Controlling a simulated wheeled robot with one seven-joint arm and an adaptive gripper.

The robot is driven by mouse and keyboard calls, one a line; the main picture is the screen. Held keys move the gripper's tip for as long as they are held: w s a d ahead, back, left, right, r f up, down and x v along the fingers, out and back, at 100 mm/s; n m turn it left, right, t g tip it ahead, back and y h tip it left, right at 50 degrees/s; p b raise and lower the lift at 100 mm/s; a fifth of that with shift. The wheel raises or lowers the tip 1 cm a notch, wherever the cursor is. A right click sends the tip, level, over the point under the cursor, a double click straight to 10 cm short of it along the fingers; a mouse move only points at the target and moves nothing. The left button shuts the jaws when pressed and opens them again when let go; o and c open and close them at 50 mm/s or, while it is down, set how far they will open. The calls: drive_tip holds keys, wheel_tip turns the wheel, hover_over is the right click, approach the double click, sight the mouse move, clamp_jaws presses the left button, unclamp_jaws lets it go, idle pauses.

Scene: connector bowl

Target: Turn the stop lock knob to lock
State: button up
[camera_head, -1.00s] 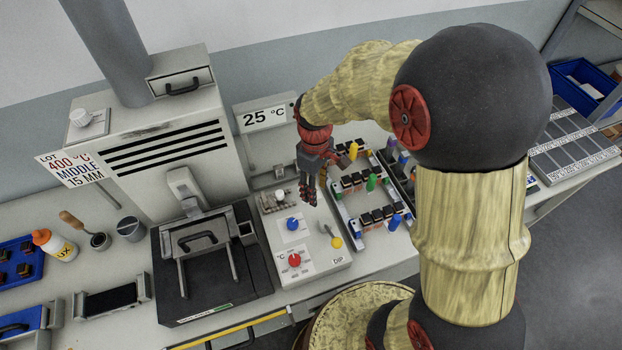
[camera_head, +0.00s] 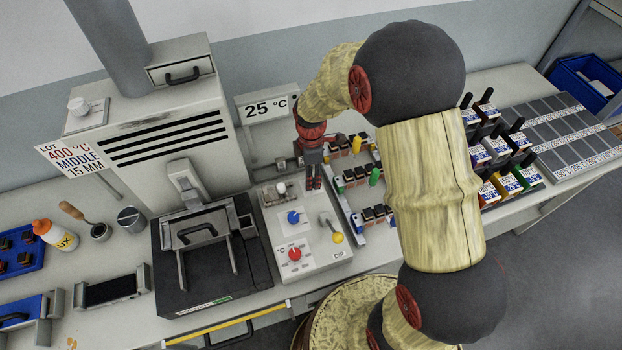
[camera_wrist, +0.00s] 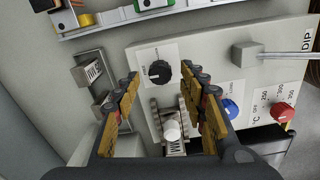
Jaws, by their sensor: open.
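A black round knob (camera_wrist: 157,72) with a white pointer mark sits on a white label on the grey control box (camera_head: 322,262). It looks like the stop lock knob, but its label is too small to read. My gripper (camera_wrist: 161,76) is open, its two fingers spread on either side of the black knob in the wrist view. I cannot tell whether they touch it. In the head view my gripper (camera_head: 313,183) points down over the back right of the control box and hides the black knob.
Beside the black knob are a white knob (camera_wrist: 172,130) on a scale slot, a blue knob (camera_wrist: 230,107), a red knob (camera_wrist: 283,113) and a lever with a yellow ball (camera_head: 337,238). A rack of connectors (camera_head: 362,212) stands close on the right. The furnace (camera_head: 165,150) stands left.

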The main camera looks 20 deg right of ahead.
drive_tip(key=shift+f, duration=1.05)
drive_tip(key=shift+c, duration=1.1)
drive_tip(key=c, duration=0.7)
clamp_jaws()
